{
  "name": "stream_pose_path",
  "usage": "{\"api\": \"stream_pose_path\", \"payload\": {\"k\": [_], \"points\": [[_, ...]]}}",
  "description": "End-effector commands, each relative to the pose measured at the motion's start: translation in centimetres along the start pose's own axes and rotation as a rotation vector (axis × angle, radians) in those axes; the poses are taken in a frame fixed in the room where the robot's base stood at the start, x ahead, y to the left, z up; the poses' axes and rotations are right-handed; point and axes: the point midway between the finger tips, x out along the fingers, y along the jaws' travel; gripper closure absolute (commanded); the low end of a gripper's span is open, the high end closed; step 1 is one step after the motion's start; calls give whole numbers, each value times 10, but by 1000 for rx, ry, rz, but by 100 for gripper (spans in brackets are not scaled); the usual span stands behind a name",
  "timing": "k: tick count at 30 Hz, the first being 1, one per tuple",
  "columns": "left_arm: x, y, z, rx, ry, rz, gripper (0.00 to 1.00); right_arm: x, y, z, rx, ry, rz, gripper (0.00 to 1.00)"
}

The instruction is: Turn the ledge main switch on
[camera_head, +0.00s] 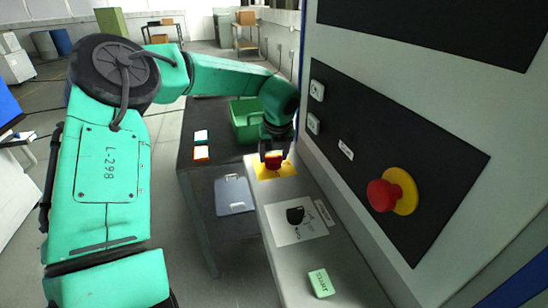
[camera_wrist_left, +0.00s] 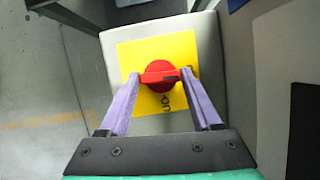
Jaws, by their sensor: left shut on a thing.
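The main switch is a red rotary knob (camera_wrist_left: 160,76) on a yellow plate (camera_wrist_left: 128,55), set on the grey ledge (camera_head: 323,257). In the head view the yellow plate (camera_head: 289,171) lies at the far part of the ledge, and the knob is partly hidden by the gripper. My left gripper (camera_head: 273,157) is over the knob. In the left wrist view the purple fingers of the left gripper (camera_wrist_left: 161,77) are shut on the knob from both sides. The knob's bar lies roughly crosswise, with a dark mark toward the right finger. Dark lettering is partly visible below. My right gripper is not in view.
The panel with a red emergency button (camera_head: 383,195) rises close on the right. A green crate (camera_head: 244,118) stands on the dark table (camera_head: 197,122) behind.

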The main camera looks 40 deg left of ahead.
Motion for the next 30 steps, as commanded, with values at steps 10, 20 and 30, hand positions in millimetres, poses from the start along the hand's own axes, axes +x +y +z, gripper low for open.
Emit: {"api": "stream_pose_path", "payload": {"k": [10,20,30], "points": [[4,1,0,245,-4,-107,91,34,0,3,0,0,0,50],[0,3,2,533,-4,-227,91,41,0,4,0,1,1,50],[-1,5,4,830,-3,-349,91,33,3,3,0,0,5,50]]}}
